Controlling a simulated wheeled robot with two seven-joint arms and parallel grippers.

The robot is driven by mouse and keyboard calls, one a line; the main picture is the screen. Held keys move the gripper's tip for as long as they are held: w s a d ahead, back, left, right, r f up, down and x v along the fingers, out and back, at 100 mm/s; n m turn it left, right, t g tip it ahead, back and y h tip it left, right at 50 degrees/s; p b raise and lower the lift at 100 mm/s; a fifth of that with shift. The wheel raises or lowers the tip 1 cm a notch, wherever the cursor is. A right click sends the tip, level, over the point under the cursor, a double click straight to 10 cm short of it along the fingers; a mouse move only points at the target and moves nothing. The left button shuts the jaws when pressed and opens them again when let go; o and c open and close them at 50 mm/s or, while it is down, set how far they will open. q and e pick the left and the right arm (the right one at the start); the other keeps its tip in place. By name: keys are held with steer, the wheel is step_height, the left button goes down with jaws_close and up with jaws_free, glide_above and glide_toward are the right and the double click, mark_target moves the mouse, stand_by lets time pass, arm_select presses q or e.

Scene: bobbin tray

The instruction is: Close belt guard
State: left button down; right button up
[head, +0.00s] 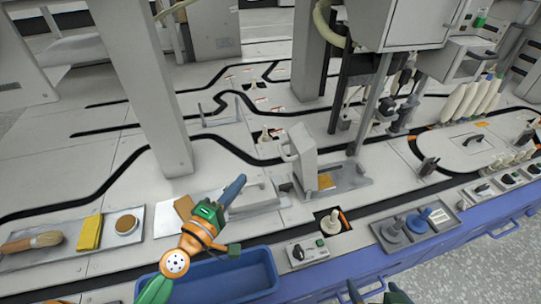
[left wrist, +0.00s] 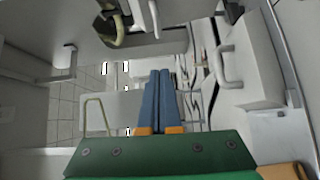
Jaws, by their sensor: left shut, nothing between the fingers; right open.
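The belt guard (head: 304,158) is a light grey hinged cover with a bar handle on its left side. In the head view it stands upright, raised open above its low grey base beside the belt track. A pale panel with a bar handle, which looks like the guard (left wrist: 252,68), shows in the left wrist view, right of my fingers. My left gripper (head: 239,181) has blue fingers pressed together and empty, left of the guard and apart from it; they also show in the left wrist view (left wrist: 160,73). My right gripper (head: 368,290) is open at the bottom edge, partly cut off.
A blue bin (head: 262,268) lies under my left arm. A grey tray (head: 148,222) with a brush and yellow cloth is at left. A switch box (head: 308,252) and a tray of knobs (head: 443,232) line the front edge. A grey column (head: 150,90) rises behind my left arm.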

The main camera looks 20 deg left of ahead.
arm_select(q)
steer(key=w+d, duration=0.5)
steer(key=w, duration=0.5)
steer(key=shift+w, duration=0.15)
arm_select(e)
steer(key=s+f+g, duration=0.1)
steer(key=s+d+g, duration=0.1)
steer(key=s, duration=0.1)
steer(key=s+f, duration=0.1)
steer(key=shift+s+d+f+g+h, duration=0.15)
steer(key=shift+s+f+g+h, duration=0.15)
steer(key=shift+f+g, duration=0.1)
arm_select(q)
steer(key=shift+p, duration=0.35)
arm_select(e)
steer(key=shift+r, duration=0.1)
